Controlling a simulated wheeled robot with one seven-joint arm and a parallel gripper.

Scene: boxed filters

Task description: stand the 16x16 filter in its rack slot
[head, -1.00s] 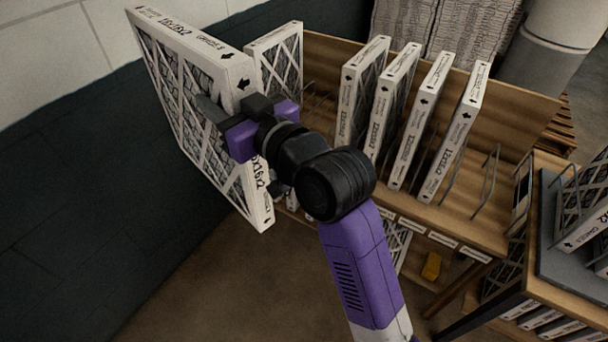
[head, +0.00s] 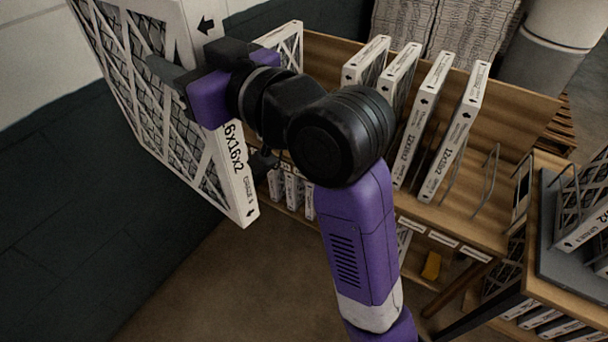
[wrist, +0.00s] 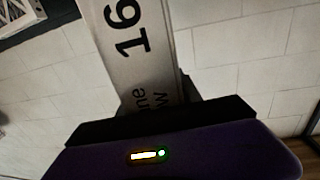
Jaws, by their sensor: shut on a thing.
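The 16x16 filter (head: 238,178) is a large white-framed panel with a grey mesh face and "16x16x2" printed on its edge. It is held up in the air at the upper left of the head view, tilted. My gripper (head: 180,78) is shut on its frame. In the wrist view the filter's printed edge (wrist: 132,40) rises from between the dark jaws (wrist: 165,118). The wooden rack (head: 325,50) stands behind and right of my arm, with wire dividers (head: 487,180). My arm and the filter hide the rack's left part.
Several white-framed filters (head: 455,130) stand upright in the rack's upper shelf. More filters (head: 292,190) show on a lower level. A side table with a grey mat (head: 548,245) holds another filter at the right.

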